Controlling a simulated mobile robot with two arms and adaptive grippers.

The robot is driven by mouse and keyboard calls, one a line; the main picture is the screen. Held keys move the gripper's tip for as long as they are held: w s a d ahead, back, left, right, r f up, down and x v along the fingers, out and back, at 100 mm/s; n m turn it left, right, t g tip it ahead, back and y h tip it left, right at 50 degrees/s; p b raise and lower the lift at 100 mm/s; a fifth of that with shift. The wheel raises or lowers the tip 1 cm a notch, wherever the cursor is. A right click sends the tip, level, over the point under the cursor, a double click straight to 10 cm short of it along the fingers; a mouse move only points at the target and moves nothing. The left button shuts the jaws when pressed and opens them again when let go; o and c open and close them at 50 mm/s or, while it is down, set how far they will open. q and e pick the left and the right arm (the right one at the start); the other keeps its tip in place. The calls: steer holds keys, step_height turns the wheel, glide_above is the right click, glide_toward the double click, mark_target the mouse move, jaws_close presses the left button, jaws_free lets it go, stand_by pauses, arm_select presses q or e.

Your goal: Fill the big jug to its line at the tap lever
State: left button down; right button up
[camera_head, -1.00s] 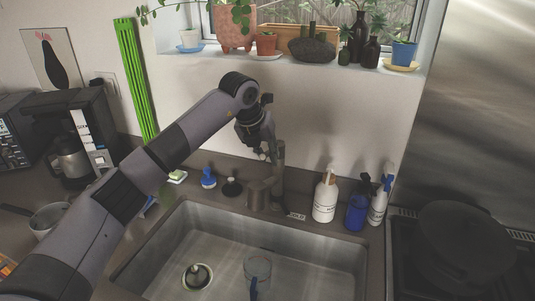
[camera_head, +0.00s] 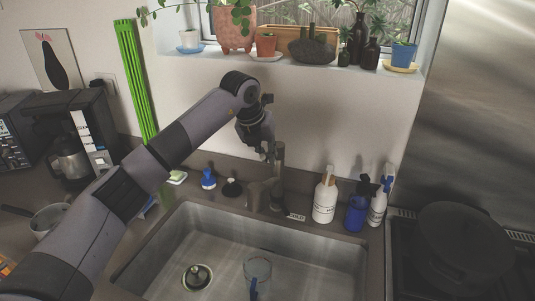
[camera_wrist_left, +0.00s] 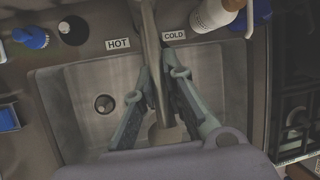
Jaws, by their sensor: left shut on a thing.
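A clear jug (camera_head: 257,268) with a blue handle (camera_head: 254,289) stands in the sink under the tap. Its fill line and water level are too small to make out. The grey-brown tap (camera_head: 266,190) rises behind the sink's back edge; it also shows in the left wrist view (camera_wrist_left: 151,45), running between the fingers. My left gripper (camera_head: 268,152) is at the top of the tap, shut on its lever part. The gripper's fingers (camera_wrist_left: 162,78) lie on either side of the tap in the left wrist view, where the jug cannot be seen. My right gripper is not in view.
The steel sink (camera_head: 330,262) has a drain (camera_head: 197,277) at left. A white bottle (camera_head: 325,200) and blue bottle (camera_head: 357,208) stand right of the tap. A blue brush (camera_head: 208,178) stands left of it. HOT (camera_wrist_left: 118,44) and COLD (camera_wrist_left: 174,36) labels flank the tap.

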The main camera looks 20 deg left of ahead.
arm_select(q)
steer(key=shift+w+r+g+p, duration=0.3)
steer(key=shift+r+g+p, duration=0.2)
steer(key=shift+r+p, duration=0.4)
steer(key=shift+g+p, duration=0.3)
steer(key=shift+p, duration=0.15)
steer(key=shift+w, duration=0.1)
steer(key=shift+f, duration=0.1)
steer(key=c, duration=1.6)
jaws_free()
steer(key=shift+c, duration=0.2)
steer(key=v, duration=1.2)
